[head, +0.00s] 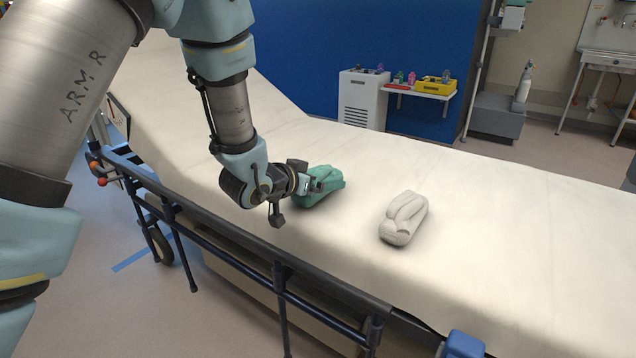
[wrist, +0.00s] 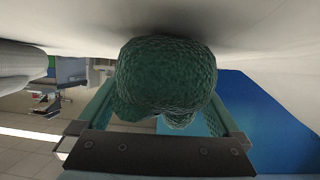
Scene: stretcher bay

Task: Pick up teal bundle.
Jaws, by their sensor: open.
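The teal bundle (head: 322,184) lies on the white stretcher (head: 480,205), right of my gripper in the head view. My gripper (head: 312,186) is low over the stretcher at the bundle's near end, and its fingertips partly overlap the bundle there. In the wrist view the bundle (wrist: 166,78) fills the middle, large and close, in front of the open jaws (wrist: 160,125). One finger shows on each side of its lower part. I cannot tell whether either finger touches it.
A white-grey bundle (head: 404,217) lies on the stretcher to the right of the teal one. A dark side rail (head: 230,237) runs along the stretcher's near edge. A white cabinet (head: 362,98) and a shelf with a yellow bin (head: 436,86) stand behind. The stretcher's right part is clear.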

